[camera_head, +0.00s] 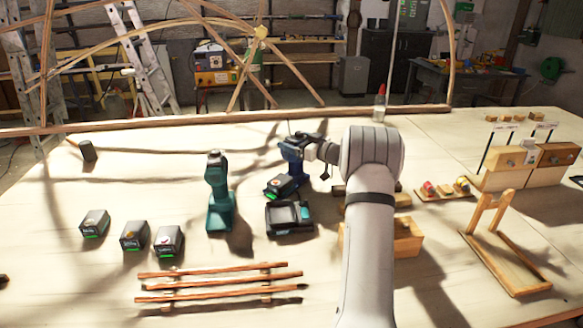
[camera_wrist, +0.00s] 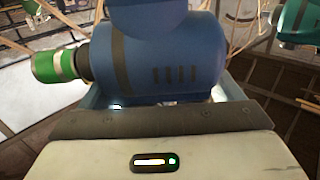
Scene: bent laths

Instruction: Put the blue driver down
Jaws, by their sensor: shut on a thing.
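The blue driver (camera_head: 291,150) is roughly upright near the middle of the bench, with a dark battery foot at its base. I cannot tell whether the foot touches the bench. My gripper (camera_head: 312,146) is shut on the driver's upper body from the right; my forearm hides part of the area behind it. In the wrist view the driver's blue body (camera_wrist: 165,65) lies across the front of my gripper (camera_wrist: 160,102), with its green nose to the left. The fingertips are mostly hidden there.
A teal driver (camera_head: 219,192) stands just left. A black charger (camera_head: 290,218) lies in front. Several batteries (camera_head: 134,235) sit at left, and a rack of laths (camera_head: 220,285) lies nearest. A wooden box (camera_head: 408,238) is at right. Bench behind the teal driver is largely clear.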

